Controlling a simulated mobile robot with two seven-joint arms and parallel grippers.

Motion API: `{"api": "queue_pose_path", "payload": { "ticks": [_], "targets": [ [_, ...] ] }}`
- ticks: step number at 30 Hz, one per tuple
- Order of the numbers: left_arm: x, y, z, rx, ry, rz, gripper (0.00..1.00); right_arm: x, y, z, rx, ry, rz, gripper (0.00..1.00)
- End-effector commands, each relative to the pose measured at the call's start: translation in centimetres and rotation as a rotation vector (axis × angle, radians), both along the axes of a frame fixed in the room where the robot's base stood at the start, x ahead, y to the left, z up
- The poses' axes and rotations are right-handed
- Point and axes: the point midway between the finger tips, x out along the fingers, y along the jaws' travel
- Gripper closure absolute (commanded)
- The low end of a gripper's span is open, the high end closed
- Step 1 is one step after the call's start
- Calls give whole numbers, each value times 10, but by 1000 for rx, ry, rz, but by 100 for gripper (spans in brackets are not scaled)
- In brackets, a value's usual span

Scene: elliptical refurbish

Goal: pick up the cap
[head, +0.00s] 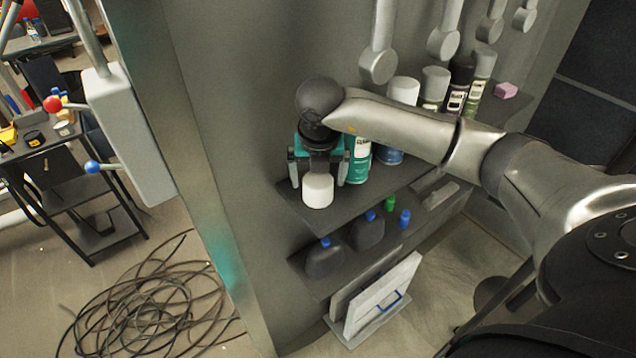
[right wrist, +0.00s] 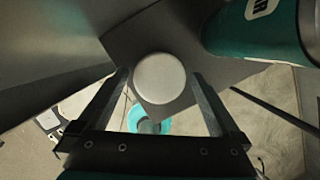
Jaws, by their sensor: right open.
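The cap, which I take to be the white round piece (head: 318,190), stands at the near left corner of the upper shelf. It also shows in the right wrist view as a pale disc (right wrist: 160,78). My right gripper (head: 318,168) is open, its two fingers to the left and right of the cap. In the right wrist view, a narrow gap shows between the cap and each finger (right wrist: 160,80), so neither appears to touch it. How deep the fingers reach is hard to tell. My left gripper is not in view.
Teal bottle (head: 357,168) stands close right of the gripper, large in the right wrist view (right wrist: 258,28). More canisters (head: 434,88) line the upper shelf (head: 415,190). Dark jugs (head: 325,258) stand on the lower shelf. A grey wall (head: 235,130) is at left; cables (head: 150,305) lie on the floor.

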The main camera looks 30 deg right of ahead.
Motion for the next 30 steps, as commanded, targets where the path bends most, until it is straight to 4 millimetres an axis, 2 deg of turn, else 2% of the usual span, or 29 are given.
{"api": "queue_pose_path", "payload": {
  "ticks": [3, 11, 27, 30],
  "targets": [
    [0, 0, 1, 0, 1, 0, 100, 2, -1, -10, 0, 0, 1, 0],
    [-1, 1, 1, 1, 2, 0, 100, 3, -2, -12, 0, -1, 1, 1],
    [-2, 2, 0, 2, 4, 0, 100, 3, -2, -11, 0, -1, 1, 62],
    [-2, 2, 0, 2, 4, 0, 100, 3, -2, -11, 0, -1, 0, 64]
  ]
}}
